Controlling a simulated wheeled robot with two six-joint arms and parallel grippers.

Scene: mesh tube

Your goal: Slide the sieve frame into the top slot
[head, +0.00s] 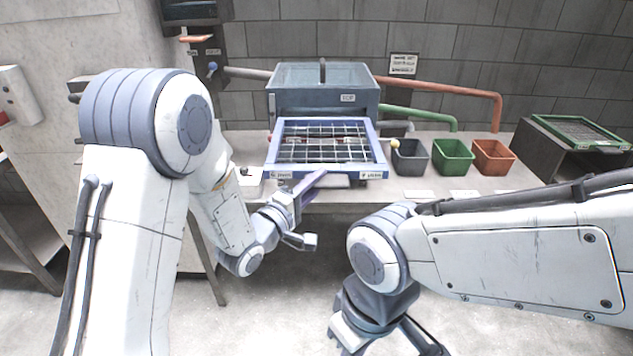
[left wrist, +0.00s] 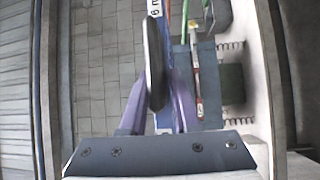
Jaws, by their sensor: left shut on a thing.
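The sieve frame (head: 376,150) is a lavender-blue square frame with a dark wire mesh, lying roughly flat in front of the blue-grey sieve box (head: 290,103). Its far edge is close to the box front; I cannot tell whether it is inside a slot. My left gripper (head: 318,179) is shut on the middle of the frame's front edge.
Black (head: 410,157), green (head: 452,157) and red (head: 493,157) bins stand right of the frame on the bench. A green-framed mesh (head: 580,131) lies on a dark box at far right. Red (head: 455,88) and green (head: 425,114) pipes run behind. The floor in front is clear.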

